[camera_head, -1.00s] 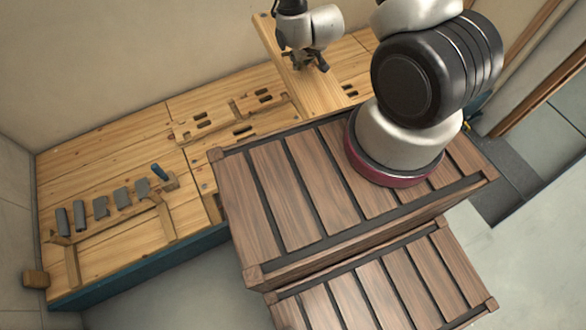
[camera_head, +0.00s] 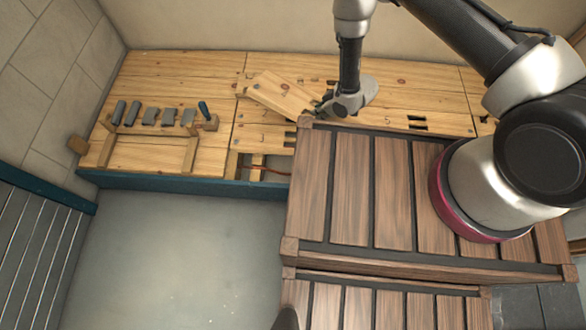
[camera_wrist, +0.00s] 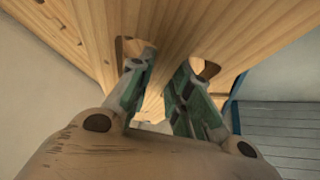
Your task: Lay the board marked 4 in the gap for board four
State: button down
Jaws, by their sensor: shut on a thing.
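A light wooden board (camera_head: 280,95) is held tilted over the wooden deck. Its printed number is too small to read. My gripper (camera_head: 324,105) is shut on the right end of this board. In the wrist view, the green-lined fingers of my gripper (camera_wrist: 163,92) go into two slots and pinch the wood (camera_wrist: 160,60) between them. An opening (camera_head: 262,166) in the deck's front edge shows a joist and a reddish pipe. The deck under the held board is partly hidden, so I cannot tell whether another gap lies there.
A dark slatted crate (camera_head: 350,190) stands in front of the deck at right. Grey floor (camera_head: 180,240) at left is clear.

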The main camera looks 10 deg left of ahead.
jog(key=s+a+f+n+g+y, duration=0.1)
jog(key=s+a+f+n+g, duration=0.2)
jog(key=s+a+f+n, duration=0.65)
notch_tip(320, 180, down, 13)
jog(key=s+d+m, duration=0.1)
jog(key=s+m, duration=0.1)
jog(key=m, duration=0.1)
jog(key=shift+d, duration=0.15)
jog(key=c, duration=1.3)
grip_release()
jog(key=shift+r, duration=0.1)
